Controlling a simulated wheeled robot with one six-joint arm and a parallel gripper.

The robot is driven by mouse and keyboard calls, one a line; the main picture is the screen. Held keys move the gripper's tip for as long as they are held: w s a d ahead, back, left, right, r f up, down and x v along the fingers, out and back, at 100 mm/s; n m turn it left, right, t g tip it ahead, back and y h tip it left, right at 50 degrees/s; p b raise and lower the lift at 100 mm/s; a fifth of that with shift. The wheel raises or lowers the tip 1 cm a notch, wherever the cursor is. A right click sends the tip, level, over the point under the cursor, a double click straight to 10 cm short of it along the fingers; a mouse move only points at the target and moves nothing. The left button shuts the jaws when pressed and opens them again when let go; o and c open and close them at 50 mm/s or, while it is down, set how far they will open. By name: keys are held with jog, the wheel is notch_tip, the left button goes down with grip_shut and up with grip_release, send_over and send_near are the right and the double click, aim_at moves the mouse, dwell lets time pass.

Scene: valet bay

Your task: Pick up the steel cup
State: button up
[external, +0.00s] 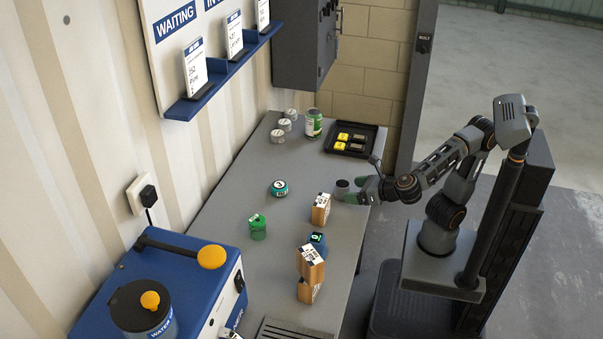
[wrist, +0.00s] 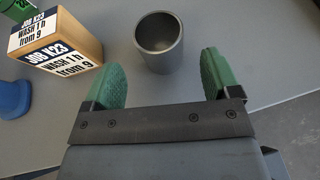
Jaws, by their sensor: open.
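The steel cup (wrist: 158,50) is a plain grey cylinder standing upright on the grey table, with its open mouth facing up. It shows in the wrist view just beyond my fingertips, roughly midway between them. In the external view the cup (external: 342,187) stands near the table's right edge, close to my gripper (external: 360,192). My gripper (wrist: 163,75) has two green padded fingers spread wide apart with nothing between them. The cup is apart from both fingers in the wrist view. It looks empty inside.
A cardboard box (wrist: 60,40) labelled "JOB K23" stands left of the cup; it also shows in the external view (external: 320,209). A blue object (wrist: 14,98) lies further left. Right of the cup is clear.

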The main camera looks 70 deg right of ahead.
aim_at(342, 189)
jog(key=shift+b+x, duration=0.7)
jog(key=shift+x, duration=1.9)
jog(key=shift+r, duration=0.1)
jog(key=c, duration=1)
